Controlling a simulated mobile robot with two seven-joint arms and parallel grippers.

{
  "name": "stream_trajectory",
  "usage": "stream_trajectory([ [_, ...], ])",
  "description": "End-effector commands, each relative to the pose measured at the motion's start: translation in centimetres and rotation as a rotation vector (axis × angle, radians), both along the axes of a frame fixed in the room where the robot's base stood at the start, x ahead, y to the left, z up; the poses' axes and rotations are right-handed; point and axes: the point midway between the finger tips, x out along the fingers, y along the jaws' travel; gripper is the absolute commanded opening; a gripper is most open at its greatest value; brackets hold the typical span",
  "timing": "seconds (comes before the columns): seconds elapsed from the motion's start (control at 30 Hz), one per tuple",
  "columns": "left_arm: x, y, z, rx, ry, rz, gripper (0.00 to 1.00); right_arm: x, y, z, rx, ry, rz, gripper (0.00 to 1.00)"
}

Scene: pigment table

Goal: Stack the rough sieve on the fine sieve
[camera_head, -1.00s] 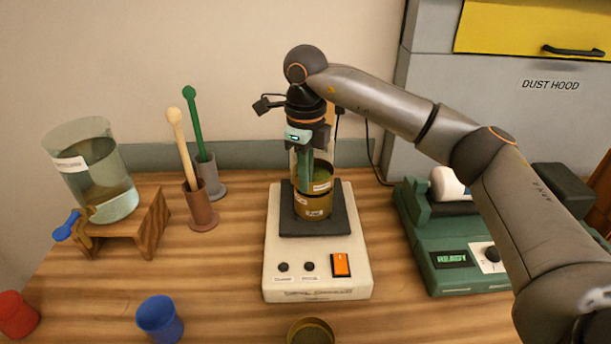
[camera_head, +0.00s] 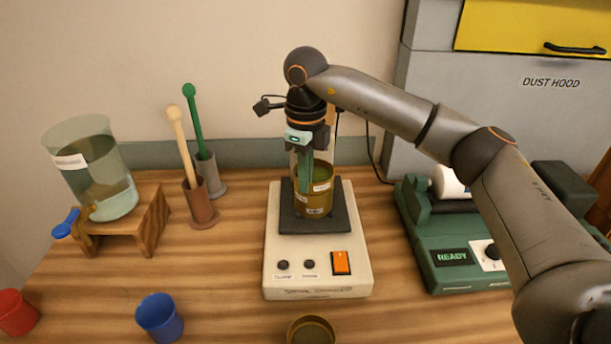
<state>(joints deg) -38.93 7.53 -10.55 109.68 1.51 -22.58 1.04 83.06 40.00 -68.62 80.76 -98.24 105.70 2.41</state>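Two brass sieves show on the dark platform of the shaker. The upper one, the rough sieve as I take it (camera_head: 322,174), sits in line on the lower one, the fine sieve (camera_head: 314,207); no gap shows between them, and their labels are too small to read. My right gripper (camera_head: 304,180) comes down from above at the upper sieve's left side. Its green fingers lie against that wall and appear shut on it; the far finger is partly hidden. My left gripper is not in view.
The shaker (camera_head: 317,270) has two knobs and an orange switch. A brass dish (camera_head: 311,330) and a blue cup (camera_head: 160,317) stand in front, a red cup (camera_head: 15,312) far left. A green machine (camera_head: 455,270) reading READY stands right, a water vessel (camera_head: 100,175) left.

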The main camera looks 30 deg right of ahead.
Motion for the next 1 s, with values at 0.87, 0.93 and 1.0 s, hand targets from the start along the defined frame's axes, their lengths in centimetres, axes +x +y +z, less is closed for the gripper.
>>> stream_trajectory([
  [0.87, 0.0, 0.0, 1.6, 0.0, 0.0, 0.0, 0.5, 0.0, 0.0, 1.8, 0.0, 0.0, 0.0, 0.16],
  [0.93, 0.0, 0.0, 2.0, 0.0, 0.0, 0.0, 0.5, 0.0, 0.0, 2.4, 0.0, 0.0, 0.0, 0.16],
  [1.0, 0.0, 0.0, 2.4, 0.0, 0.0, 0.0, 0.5, 0.0, 0.0, 3.0, 0.0, 0.0, 0.0, 0.16],
])
